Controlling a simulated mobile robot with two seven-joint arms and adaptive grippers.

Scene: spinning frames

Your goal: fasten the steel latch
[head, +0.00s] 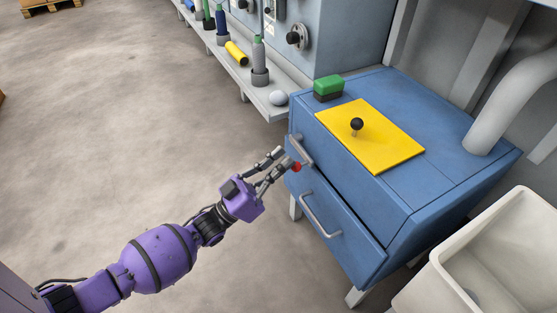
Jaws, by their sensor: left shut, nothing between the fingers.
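A blue cabinet (400,200) stands at the right. A grey steel piece, which looks like the latch (302,150), sits at its upper left front edge. A small red knob (297,167) shows at its lower end. My left gripper (285,158) is shut and empty, with its fingertips right beside the knob and the steel piece. I cannot tell whether they touch. The fingers partly hide the area around the knob. My right gripper is not in view.
A yellow plate (385,145) with a black-knobbed lever (357,124) and a green block (328,86) are on the cabinet top. A drawer handle (320,218) sticks out below the latch. A white bin (490,250) stands right, and a shelf (262,100) with bottles behind.

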